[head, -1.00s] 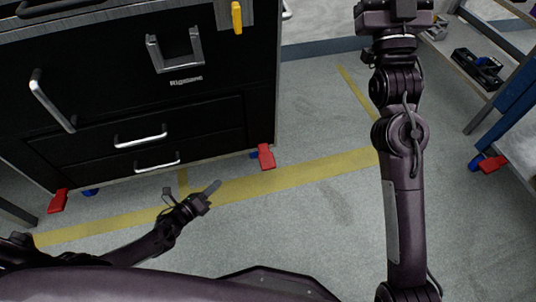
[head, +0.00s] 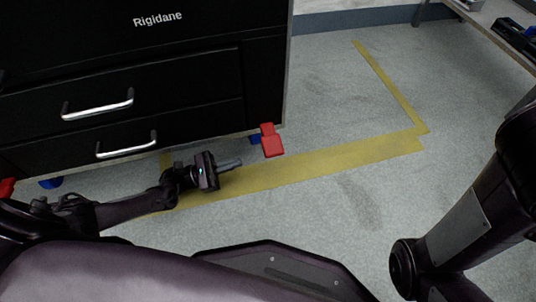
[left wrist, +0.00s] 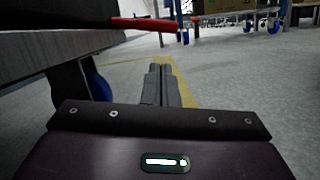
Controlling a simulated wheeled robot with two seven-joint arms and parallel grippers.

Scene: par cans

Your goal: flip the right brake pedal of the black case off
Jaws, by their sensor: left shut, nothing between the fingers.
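The black case (head: 180,60) fills the upper left of the head view. Its right brake pedal (head: 271,141) is a red tab at the lower right corner, sticking out over the floor and sloping down toward me. In the left wrist view the red pedal (left wrist: 145,23) shows edge-on, above and ahead of the fingers. My left gripper (head: 238,163) is shut and empty, low over the floor just left of the pedal and apart from it in the head view. Its closed fingers (left wrist: 161,70) point forward in the left wrist view. My right gripper is out of view.
A blue caster wheel (left wrist: 97,82) stands left of my fingers under the case. The case's left red pedal (head: 7,187) is at the left edge. Yellow tape (head: 330,163) marks the floor, which is clear right of the case. A shelf (head: 495,30) stands upper right.

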